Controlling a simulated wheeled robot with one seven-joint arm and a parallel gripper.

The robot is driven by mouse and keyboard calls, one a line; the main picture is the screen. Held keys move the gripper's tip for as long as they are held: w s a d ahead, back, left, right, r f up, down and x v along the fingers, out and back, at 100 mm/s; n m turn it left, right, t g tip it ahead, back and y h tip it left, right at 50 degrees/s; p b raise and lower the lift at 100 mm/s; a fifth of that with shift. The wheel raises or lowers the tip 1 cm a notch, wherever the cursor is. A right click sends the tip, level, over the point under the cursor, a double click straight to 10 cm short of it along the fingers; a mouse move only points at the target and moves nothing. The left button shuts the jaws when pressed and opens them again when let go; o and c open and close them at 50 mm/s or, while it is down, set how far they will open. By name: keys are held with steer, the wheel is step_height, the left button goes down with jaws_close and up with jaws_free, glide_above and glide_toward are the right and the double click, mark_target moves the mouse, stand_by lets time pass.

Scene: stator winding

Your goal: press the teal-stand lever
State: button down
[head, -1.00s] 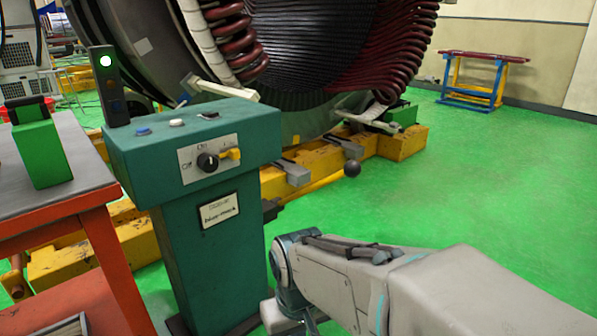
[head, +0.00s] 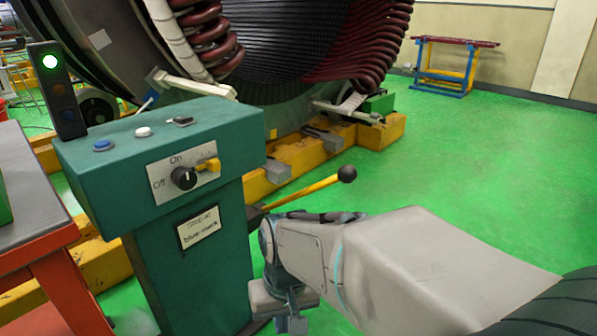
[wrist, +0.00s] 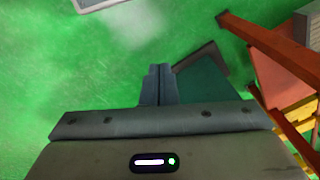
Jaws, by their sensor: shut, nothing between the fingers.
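The teal stand (head: 190,275) fills the left middle of the head view, with a sloped control box on top. Its lever is a yellow rod (head: 300,192) with a black ball knob (head: 347,174), sticking out from the stand's right side and tilted up to the right. My gripper (head: 292,322) hangs low by the stand's right side, below the lever; its tips are cut off at the frame's bottom. In the wrist view my gripper's fingers (wrist: 158,72) are together, empty, over the green floor. A dark teal part of the stand (wrist: 203,82) shows just right of them. The lever is not recognisable there.
An orange-legged table (head: 45,205) stands at left. The large stator (head: 285,45) on yellow beams (head: 375,133) is behind. Green floor is open at right.

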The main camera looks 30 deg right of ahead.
steer(key=w+d+r+m+t+y+p, duration=0.2)
steer(key=w+d+m+t+y+p, duration=0.15)
steer(key=d+m, duration=0.45)
steer(key=w+d+r+m+t+y+p, duration=0.25)
steer(key=w+d+m+y, duration=0.2)
steer(key=m, duration=0.75)
steer(key=s+d+r+m+t+h+p, duration=0.1)
steer(key=d+m+t, duration=0.3)
steer(key=d, duration=0.6)
steer(key=s+d+r+m+t+h+p, duration=0.2)
steer(key=d+m+t, duration=0.3)
steer(key=d+m, duration=0.3)
steer(key=shift+s+d+r+m+t+h+p, duration=0.35)
steer(key=shift+d+r+h, duration=0.2)
steer(key=shift+d+h, duration=0.25)
